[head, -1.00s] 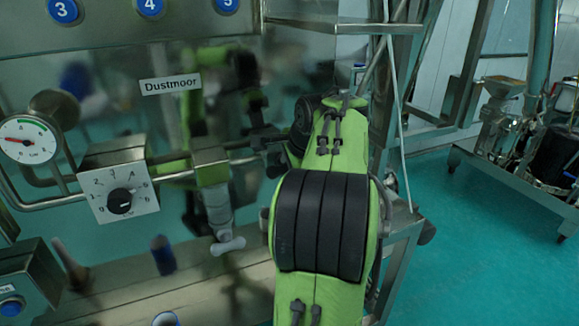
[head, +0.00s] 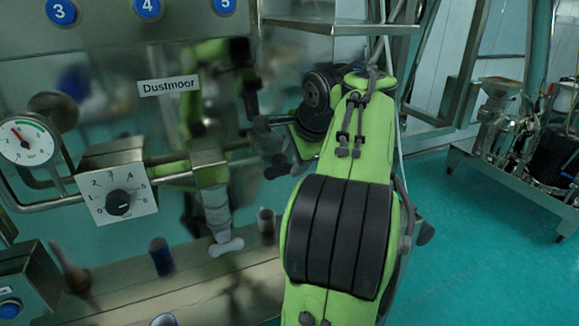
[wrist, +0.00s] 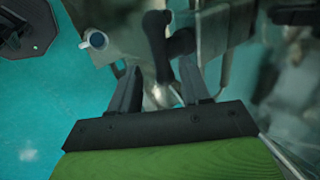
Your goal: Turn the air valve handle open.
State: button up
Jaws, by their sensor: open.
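The shiny steel panel (head: 110,85), labelled Dustmoor, mirrors my green arm. A dial box (head: 122,196) stands left of the valve. The teal floor (head: 470,235) is open to the right.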

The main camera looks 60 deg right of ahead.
jog(key=shift+s+a+r, duration=0.1)
jog(key=shift+s+r, duration=0.2)
jog(key=shift+r, duration=0.15)
jog(key=w+a+f+n+y+b, duration=0.1)
jog(key=a+f+n+b, duration=0.2)
jog(key=a, duration=0.5)
jog(key=w+a+f+n+y+b, duration=0.1)
jog(key=w+a+f+n, duration=0.1)
jog(key=a+n, duration=0.4)
jog(key=w+a+f+n+b, duration=0.1)
jog(key=a+f+n+b, duration=0.15)
jog(key=a, duration=0.65)
jog(key=s+a+f+n+b, duration=0.1)
jog(key=s+a+f+n, duration=0.4)
jog(key=s+f+n, duration=0.1)
jog(key=s+a+f+n+y+b, duration=0.1)
jog(key=s+a+f+n, duration=0.4)
jog(key=f, duration=0.4)
jog(key=shift+s+f+n, duration=0.2)
jog(key=shift+s+n, duration=0.55)
jog(key=shift+n, duration=0.1)
